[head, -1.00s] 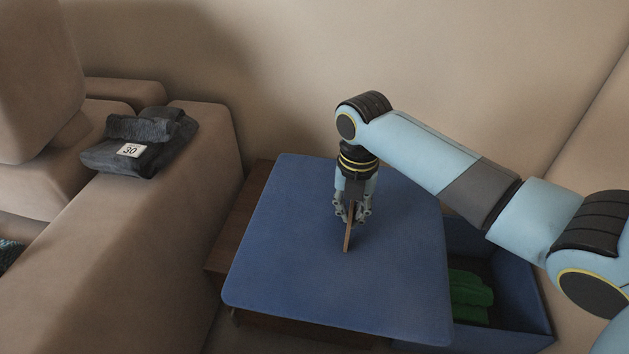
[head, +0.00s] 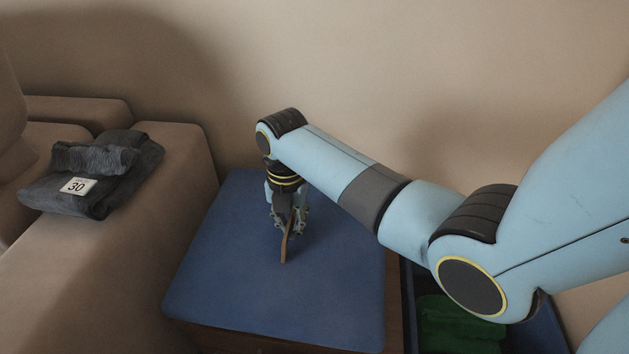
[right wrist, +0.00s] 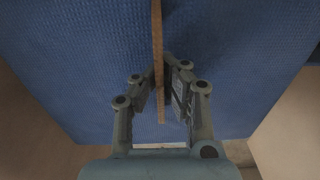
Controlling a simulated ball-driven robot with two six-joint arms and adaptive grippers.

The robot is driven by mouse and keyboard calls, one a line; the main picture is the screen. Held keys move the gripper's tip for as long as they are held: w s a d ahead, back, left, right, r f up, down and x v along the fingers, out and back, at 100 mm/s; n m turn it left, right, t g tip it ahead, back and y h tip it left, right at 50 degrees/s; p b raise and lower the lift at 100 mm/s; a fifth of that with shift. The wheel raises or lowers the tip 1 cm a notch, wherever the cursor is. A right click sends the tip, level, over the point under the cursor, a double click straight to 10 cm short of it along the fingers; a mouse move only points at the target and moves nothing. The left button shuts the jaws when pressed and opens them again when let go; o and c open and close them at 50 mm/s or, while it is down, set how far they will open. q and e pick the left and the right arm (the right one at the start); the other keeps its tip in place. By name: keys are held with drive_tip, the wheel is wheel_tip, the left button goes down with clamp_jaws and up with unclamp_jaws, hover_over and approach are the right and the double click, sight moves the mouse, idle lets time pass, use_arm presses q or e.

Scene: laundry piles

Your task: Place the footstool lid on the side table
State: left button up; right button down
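The footstool lid (head: 235,290) is a flat blue square panel with a thin brown upright handle (head: 285,245). In the head view it lies level over the wooden side table (head: 395,300) and covers most of its top. I cannot tell whether it touches the table or hangs just above. My right gripper (head: 287,222) points down at the lid's middle, shut on the handle. The right wrist view shows the handle (right wrist: 157,50) between the fingers (right wrist: 160,85), with the blue lid (right wrist: 80,60) below. My left gripper is not in view.
The open blue footstool (head: 540,330) stands right of the table, with green folded cloth (head: 455,325) inside. A wall is behind.

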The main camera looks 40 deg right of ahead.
sight(282, 233)
drive_tip(key=shift+w+a+f+b, duration=0.3)
drive_tip(key=shift+w+a+f, duration=0.25)
drive_tip(key=shift+w, duration=0.1)
wheel_tip(282, 233, down, 3)
drive_tip(key=shift+f+b, duration=0.1)
drive_tip(key=shift+b, duration=0.8)
drive_tip(key=shift+f, duration=0.35)
drive_tip(key=shift+r, duration=0.1)
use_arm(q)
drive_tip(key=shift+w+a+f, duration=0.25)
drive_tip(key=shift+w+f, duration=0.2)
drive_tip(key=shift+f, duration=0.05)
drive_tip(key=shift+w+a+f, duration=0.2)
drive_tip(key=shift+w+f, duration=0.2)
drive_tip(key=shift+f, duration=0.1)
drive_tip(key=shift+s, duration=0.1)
use_arm(e)
drive_tip(key=c, duration=1.9)
unclamp_jaws()
drive_tip(key=shift+s, duration=0.1)
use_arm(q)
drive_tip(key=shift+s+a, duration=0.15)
use_arm(e)
drive_tip(key=o, duration=0.4)
